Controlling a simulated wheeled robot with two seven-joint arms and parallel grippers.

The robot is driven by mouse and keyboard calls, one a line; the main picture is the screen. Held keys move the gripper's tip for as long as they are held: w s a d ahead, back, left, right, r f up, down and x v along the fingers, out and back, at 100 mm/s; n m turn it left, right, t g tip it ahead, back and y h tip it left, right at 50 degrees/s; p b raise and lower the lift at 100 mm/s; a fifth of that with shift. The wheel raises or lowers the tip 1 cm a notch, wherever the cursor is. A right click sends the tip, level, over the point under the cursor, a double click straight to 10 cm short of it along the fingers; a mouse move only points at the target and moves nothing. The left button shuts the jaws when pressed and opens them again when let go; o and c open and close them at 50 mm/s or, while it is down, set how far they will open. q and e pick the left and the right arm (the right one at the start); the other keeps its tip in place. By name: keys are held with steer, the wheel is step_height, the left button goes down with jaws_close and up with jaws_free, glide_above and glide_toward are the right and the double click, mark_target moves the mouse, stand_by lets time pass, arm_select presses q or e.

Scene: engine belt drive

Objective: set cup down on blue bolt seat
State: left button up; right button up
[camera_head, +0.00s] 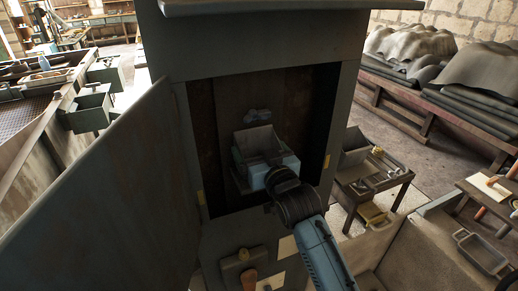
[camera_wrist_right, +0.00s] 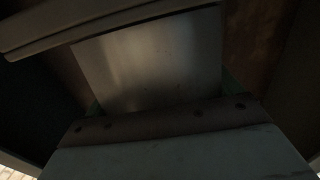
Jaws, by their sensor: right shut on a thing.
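My right arm reaches into the dark recess of a tall grey cabinet (camera_head: 265,55). At its end, the right gripper (camera_head: 266,164) is shut on a grey, open-topped, box-shaped cup (camera_head: 257,140). The cup is inside the recess, in front of its back wall. In the right wrist view a flat grey panel, apparently the cup (camera_wrist_right: 150,65), stands beyond a dark strip with several bolt heads. No blue bolt seat can be made out; I cannot tell whether the cup touches anything beneath. My left gripper is not in view.
The cabinet's side walls closely flank my right arm. A large grey panel (camera_head: 105,190) stands at the left. Similar grey boxes (camera_head: 88,108) hang farther left. A small dark table (camera_head: 375,178) with parts stands right of the cabinet. A grey tray (camera_head: 482,252) lies far right.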

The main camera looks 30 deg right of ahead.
steer(key=shift+f, duration=0.45)
stand_by(0.7)
steer(key=o, duration=0.9)
steer(key=s, duration=0.4)
steer(key=s+b, duration=0.1)
steer(key=s, duration=0.4)
steer(key=s+b, duration=0.1)
steer(key=s, duration=0.3)
steer(key=shift+s+a, duration=0.25)
steer(key=shift+a, duration=0.1)
